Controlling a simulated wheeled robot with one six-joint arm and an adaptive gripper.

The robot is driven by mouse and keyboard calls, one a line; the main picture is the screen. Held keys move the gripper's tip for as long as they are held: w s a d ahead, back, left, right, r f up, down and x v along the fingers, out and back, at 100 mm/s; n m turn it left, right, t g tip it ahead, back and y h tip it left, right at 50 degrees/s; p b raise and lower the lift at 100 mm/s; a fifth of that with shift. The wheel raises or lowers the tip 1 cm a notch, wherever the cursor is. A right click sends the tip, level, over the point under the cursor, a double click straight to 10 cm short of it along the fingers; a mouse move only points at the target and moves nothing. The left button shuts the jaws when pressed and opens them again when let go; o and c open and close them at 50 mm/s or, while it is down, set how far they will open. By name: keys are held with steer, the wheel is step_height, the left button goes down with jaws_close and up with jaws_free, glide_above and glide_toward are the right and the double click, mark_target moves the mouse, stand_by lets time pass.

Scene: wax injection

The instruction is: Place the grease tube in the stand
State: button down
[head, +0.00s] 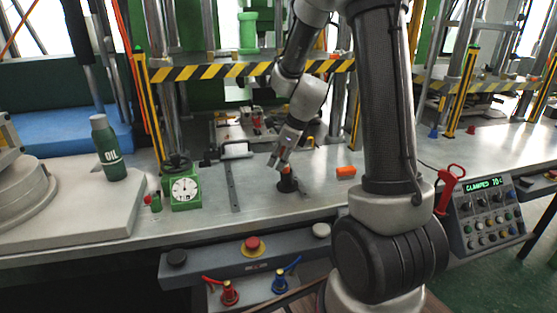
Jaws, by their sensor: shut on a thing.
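My gripper (281,163) points down over the metal table near the middle of the head view. It is shut on a small orange thing (286,171), which looks like the grease tube. Only a little of it shows between and below the fingers. A short dark round holder (287,184), which looks like the stand, is directly under it on the table. The orange thing looks upright, with its lower end at or in the holder. I cannot tell how deep it sits or whether it touches the bottom.
A green dial gauge (186,190) and a green oil bottle (107,148) stand left. A control box (483,210) reading "CLAMPED" is at right. A button panel (250,256) runs along the front edge. Press columns stand behind.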

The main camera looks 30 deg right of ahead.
steer(key=c, duration=1.3)
jaws_free()
steer(key=shift+f, duration=0.15)
steer(key=s+r+n, duration=0.6)
steer(key=s+r, duration=0.2)
steer(key=r, duration=0.3)
steer(key=shift+s+d+r+n+h, duration=0.35)
steer(key=shift+s+r+n, duration=0.6)
steer(key=shift+s+n, duration=2.3)
steer(key=shift+s+d+r+n+h, duration=0.1)
steer(key=shift+s+r+n+h, duration=0.6)
steer(key=shift+s+n, duration=2.55)
steer(key=shift+s+d+r+n+h, duration=0.25)
steer(key=shift+s+r+n, duration=0.9)
steer(key=shift+s+n, duration=2.05)
steer(key=shift+w+n, duration=0.4)
